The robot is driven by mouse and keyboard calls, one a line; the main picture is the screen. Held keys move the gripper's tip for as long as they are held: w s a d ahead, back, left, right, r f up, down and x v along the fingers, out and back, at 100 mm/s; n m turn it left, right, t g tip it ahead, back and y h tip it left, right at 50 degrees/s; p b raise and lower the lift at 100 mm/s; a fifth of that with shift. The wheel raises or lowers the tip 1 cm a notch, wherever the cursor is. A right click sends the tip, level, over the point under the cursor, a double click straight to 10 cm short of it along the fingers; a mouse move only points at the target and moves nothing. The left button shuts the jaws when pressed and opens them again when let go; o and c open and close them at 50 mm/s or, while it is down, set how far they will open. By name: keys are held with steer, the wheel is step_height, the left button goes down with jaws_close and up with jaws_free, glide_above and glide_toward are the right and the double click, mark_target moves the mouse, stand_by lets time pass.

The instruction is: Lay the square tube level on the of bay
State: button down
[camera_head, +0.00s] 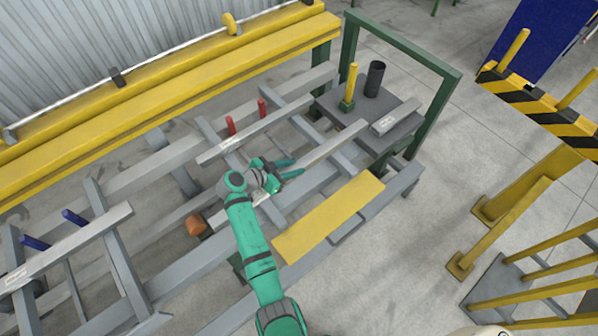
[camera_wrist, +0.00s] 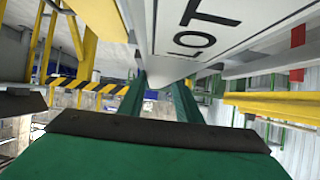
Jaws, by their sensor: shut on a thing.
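A grey square tube (camera_head: 333,145) lies across the middle of the runout table, running from lower left to upper right. My gripper (camera_head: 290,168) is shut on it near its middle and hides part of it. In the wrist view the tube (camera_wrist: 190,62) shows large between the fingers (camera_wrist: 160,98), with black lettering on its pale label. I cannot tell whether the tube touches the rails or hangs just above them. Red posts (camera_head: 231,125) stand at one bay, beside another labelled grey tube (camera_head: 250,132). Blue posts (camera_head: 74,217) stand at another bay on the left.
A yellow plate (camera_head: 330,217) lies along the table's near side. An orange piece (camera_head: 196,225) is left of my arm. A shelf at the right end holds a black cylinder (camera_head: 375,78), a yellow post (camera_head: 350,85) and a labelled block (camera_head: 395,117). A green frame (camera_head: 440,105) stands around it.

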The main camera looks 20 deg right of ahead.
steer(key=d+f, duration=0.1)
steer(key=w+d+f, duration=0.2)
steer(key=f, duration=0.1)
steer(key=shift+f, duration=0.1)
steer(key=shift+w+f, duration=0.1)
steer(key=shift+f, duration=1.45)
steer(key=shift+f, duration=0.3)
steer(key=c, duration=1.3)
jaws_free()
steer(key=shift+f, duration=0.2)
steer(key=shift+r, duration=0.1)
glide_toward(299, 167)
steer(key=f, duration=0.4)
steer(key=w+a+f, duration=0.1)
steer(key=shift+w+f, duration=0.1)
steer(key=shift+f, duration=0.3)
